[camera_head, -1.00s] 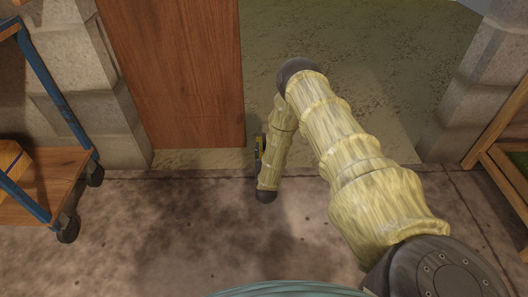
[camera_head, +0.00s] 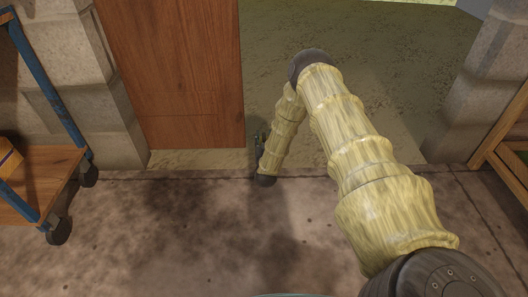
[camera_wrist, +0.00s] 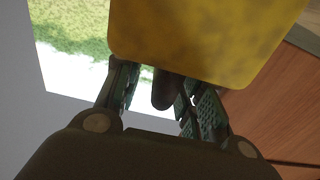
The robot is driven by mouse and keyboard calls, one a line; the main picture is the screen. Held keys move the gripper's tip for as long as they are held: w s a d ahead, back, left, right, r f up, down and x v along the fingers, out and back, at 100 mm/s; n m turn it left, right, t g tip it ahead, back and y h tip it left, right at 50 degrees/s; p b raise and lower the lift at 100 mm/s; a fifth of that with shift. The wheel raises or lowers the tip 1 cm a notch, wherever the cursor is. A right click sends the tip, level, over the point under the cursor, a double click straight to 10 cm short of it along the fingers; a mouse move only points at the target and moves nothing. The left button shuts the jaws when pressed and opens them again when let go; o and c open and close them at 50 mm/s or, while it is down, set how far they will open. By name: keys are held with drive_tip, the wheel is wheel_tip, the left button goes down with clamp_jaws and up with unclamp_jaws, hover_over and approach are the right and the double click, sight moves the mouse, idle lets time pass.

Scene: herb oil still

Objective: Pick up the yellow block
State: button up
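The yellow block (camera_wrist: 205,38) fills the top middle of the wrist view, very close to the camera. It hides the fingertips of my gripper (camera_wrist: 162,92), whose two dark jointed fingers reach up to its lower edge with a gap between them. The block is off the floor and appears to be held between the fingers, but the contact itself is hidden. In the head view my gripper (camera_head: 259,140) is small and partly behind my arm, near the doorway, and the block can hardly be made out there.
A brown wooden door (camera_head: 175,75) stands left of my gripper, with stone pillars on both sides of the opening. A blue-framed cart (camera_head: 45,180) carrying an orange-yellow box (camera_head: 8,158) is at the left. A wooden frame (camera_head: 505,160) stands at the right. The floor between is clear.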

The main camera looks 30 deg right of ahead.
drive_tip(key=shift+w, duration=0.1)
clamp_jaws()
drive_tip(key=shift+r, duration=0.1)
idle(0.4)
